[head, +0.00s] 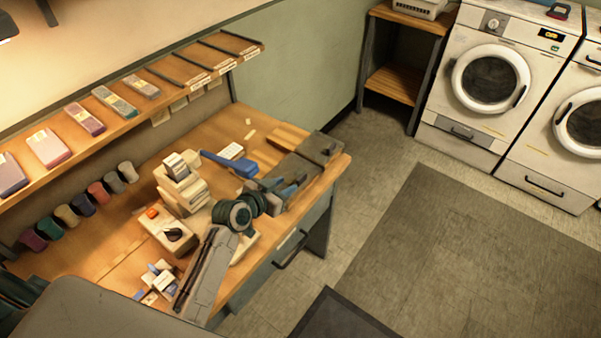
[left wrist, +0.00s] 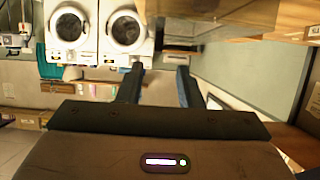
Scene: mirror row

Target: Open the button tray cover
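A grey, low box (head: 320,148) with a flatter grey part beside it sits at the right end of the wooden workbench; it looks like the button tray. I cannot tell where its cover begins or whether it is raised. My left gripper (head: 291,186) is over or beside the near side of this grey part; contact cannot be made out. In the left wrist view, its two dark fingers (left wrist: 160,72) are apart with nothing visible between them.
The workbench (head: 125,225) also carries a cream sewing machine (head: 182,185), a blue-handled tool (head: 230,162), a box with a red button (head: 163,228) and several thread spools (head: 87,204). A shelf (head: 135,118) runs above along the wall.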

